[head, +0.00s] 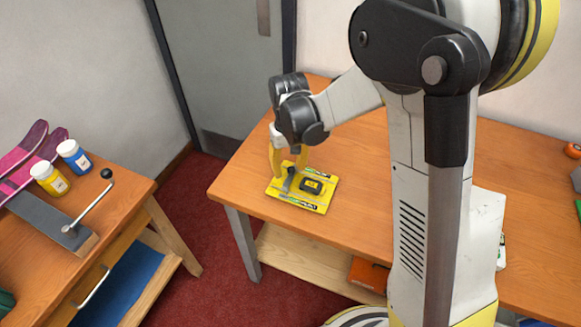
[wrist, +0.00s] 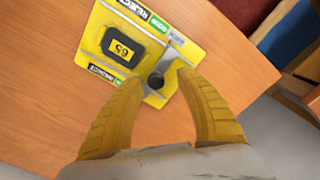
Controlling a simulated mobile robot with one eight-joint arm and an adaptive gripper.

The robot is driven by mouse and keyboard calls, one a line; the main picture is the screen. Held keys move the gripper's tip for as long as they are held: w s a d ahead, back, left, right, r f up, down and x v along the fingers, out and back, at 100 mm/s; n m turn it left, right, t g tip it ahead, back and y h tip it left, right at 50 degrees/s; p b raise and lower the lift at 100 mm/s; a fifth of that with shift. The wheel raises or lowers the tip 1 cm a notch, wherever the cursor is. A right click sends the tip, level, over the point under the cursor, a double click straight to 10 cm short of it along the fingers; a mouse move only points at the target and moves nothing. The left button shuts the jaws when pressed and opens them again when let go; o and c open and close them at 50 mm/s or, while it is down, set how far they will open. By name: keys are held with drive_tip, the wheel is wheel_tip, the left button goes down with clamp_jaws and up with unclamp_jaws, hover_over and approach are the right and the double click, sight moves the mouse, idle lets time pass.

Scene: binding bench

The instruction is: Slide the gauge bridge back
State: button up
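A yellow gauge plate (head: 325,188) lies near the left end of the orange-brown bench; in the wrist view its yellow surface (wrist: 97,47) carries printed label strips. A black block (head: 312,186) on it shows a yellow "65" label in the wrist view (wrist: 122,46). A grey bar, seemingly the gauge bridge (wrist: 171,53), lies beside the block and bears a round black knob (wrist: 156,81). My gripper (head: 288,168) points down over the plate. Its yellow fingers (wrist: 160,77) are apart, one on each side of the knob, with visible gaps. Their height relative to the knob is unclear.
A second wooden table (head: 105,240) at left holds a yellow-labelled jar (head: 49,178), a blue jar (head: 73,156) and a lever with a black ball (head: 105,174). Red carpet (head: 205,230) separates the tables. The bench around the plate is clear.

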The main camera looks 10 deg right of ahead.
sight(290, 168)
wheel_tip(290, 168, up, 12)
idle(0.6)
